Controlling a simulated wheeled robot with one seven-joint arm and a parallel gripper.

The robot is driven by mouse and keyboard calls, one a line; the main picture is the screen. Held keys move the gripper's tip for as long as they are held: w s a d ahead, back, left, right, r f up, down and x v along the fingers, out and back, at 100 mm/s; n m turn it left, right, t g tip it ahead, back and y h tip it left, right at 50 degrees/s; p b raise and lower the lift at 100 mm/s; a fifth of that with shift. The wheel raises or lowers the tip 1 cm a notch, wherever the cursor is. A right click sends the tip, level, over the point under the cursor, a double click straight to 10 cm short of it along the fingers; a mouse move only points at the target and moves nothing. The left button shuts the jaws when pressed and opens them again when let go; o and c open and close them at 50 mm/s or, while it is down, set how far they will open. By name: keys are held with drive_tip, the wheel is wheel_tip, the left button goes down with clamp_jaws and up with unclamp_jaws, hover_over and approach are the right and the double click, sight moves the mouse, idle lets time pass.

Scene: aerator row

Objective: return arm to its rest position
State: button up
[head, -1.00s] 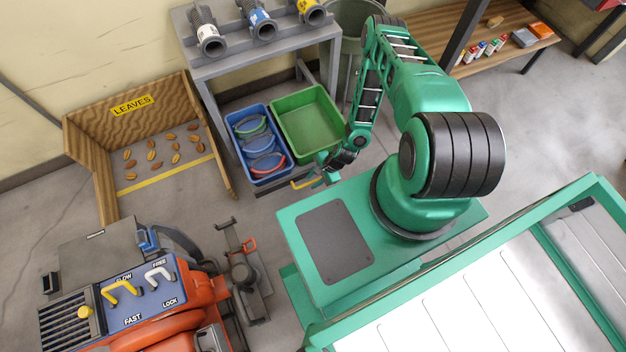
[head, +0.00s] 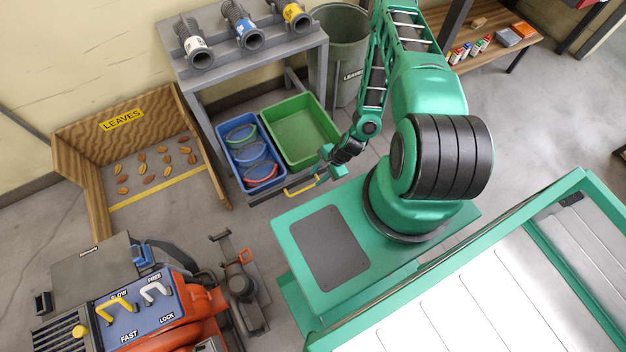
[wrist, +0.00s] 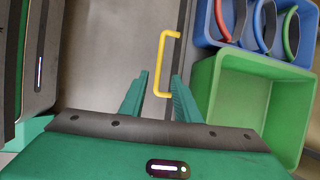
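My gripper (head: 323,174) is low beside the lower shelf of the grey rack in the head view, close to a yellow handle (head: 300,189). In the wrist view my gripper (wrist: 159,76) shows two green fingers apart with a gap between them. The yellow handle (wrist: 163,60) shows at and beyond the fingertips, partly in line with the gap. I cannot tell whether a finger touches it. Nothing is clamped between the fingers. My arm is bent, with its elbow high and its forearm hanging down.
A green bin (head: 300,133) and a blue bin (head: 232,143) with several coloured rings sit on the lower shelf. The rack (head: 262,66) holds several cylinders. A leaf bin (head: 124,160) is left; an orange machine (head: 165,320) is front left. Floor on the right is clear.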

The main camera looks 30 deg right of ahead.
drive_tip(key=shift+d+r, duration=0.1)
drive_tip(key=shift+r, duration=0.1)
idle(0.5)
drive_tip(key=w+d+r+n+g+h, duration=0.15)
drive_tip(key=d+r, duration=0.25)
drive_tip(key=r, duration=0.5)
drive_tip(key=w+d+r+n, duration=0.3)
drive_tip(key=d+r, duration=0.2)
drive_tip(key=r, duration=0.5)
drive_tip(key=w+d+r+n+h, duration=0.1)
drive_tip(key=w+d+r+n, duration=0.2)
drive_tip(key=r, duration=0.6)
drive_tip(key=s+d+r+n+h, duration=0.1)
drive_tip(key=s+d+r, duration=0.1)
drive_tip(key=r, duration=0.7)
drive_tip(key=s+d+r+n+h, duration=0.1)
drive_tip(key=s+d+r, duration=0.1)
drive_tip(key=r, duration=0.6)
drive_tip(key=s+a+r+n, duration=0.1)
drive_tip(key=s+a+r, duration=0.1)
drive_tip(key=s+r, duration=0.8)
drive_tip(key=s+a+r, duration=0.2)
drive_tip(key=s+r, duration=0.8)
drive_tip(key=shift+s+a+r+n+g, duration=0.15)
drive_tip(key=shift+s+r+n+g, duration=0.2)
